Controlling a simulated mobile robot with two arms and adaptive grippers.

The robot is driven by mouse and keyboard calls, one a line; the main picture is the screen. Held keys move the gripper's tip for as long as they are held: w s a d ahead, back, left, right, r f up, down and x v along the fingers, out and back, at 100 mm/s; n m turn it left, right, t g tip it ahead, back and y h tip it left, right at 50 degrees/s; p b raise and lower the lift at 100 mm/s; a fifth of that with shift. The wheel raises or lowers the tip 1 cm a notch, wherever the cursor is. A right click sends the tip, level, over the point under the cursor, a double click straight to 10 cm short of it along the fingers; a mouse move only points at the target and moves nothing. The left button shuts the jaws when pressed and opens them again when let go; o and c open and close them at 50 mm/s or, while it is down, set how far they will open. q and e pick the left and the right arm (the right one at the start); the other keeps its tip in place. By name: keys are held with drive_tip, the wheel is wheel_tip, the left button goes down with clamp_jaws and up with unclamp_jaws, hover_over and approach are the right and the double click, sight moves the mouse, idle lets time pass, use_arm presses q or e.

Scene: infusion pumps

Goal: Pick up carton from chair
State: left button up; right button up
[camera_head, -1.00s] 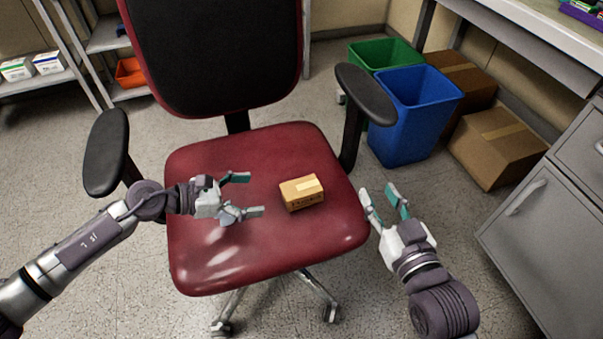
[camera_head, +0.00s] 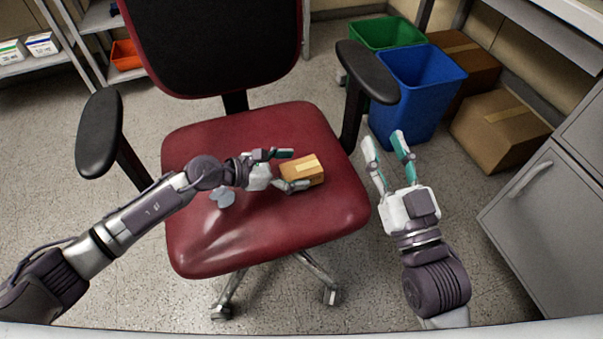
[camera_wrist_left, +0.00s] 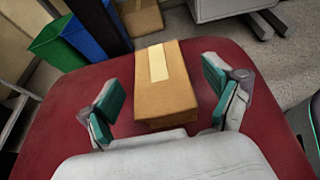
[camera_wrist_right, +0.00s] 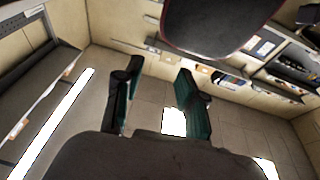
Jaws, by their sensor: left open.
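The small brown carton (camera_head: 303,168) with a pale tape strip lies on the red seat of the chair (camera_head: 290,225). My left gripper (camera_head: 289,170) is open at the carton's left side. In the left wrist view the carton (camera_wrist_left: 163,85) sits between the two spread teal-padded fingers (camera_wrist_left: 165,100), with a visible gap on each side. My right gripper (camera_head: 388,155) is open and empty, to the right of the seat and apart from the chair. The right wrist view shows its fingers (camera_wrist_right: 155,100) apart with nothing between them.
Black armrests (camera_head: 99,133) and (camera_head: 366,71) flank the seat, and the backrest (camera_head: 215,45) rises behind it. A blue bin (camera_head: 410,95), a green bin (camera_head: 385,33) and large cardboard boxes (camera_head: 500,130) stand at the right. A grey cabinet (camera_head: 550,210) is at far right.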

use_arm(q)
drive_tip(key=shift+w+d+f, duration=0.15)
drive_tip(key=shift+d, duration=0.25)
drive_tip(key=c, duration=1)
use_arm(e)
drive_tip(key=shift+s+r+t, duration=0.1)
drive_tip(key=shift+r+t, duration=0.2)
drive_tip(key=shift+r, duration=0.1)
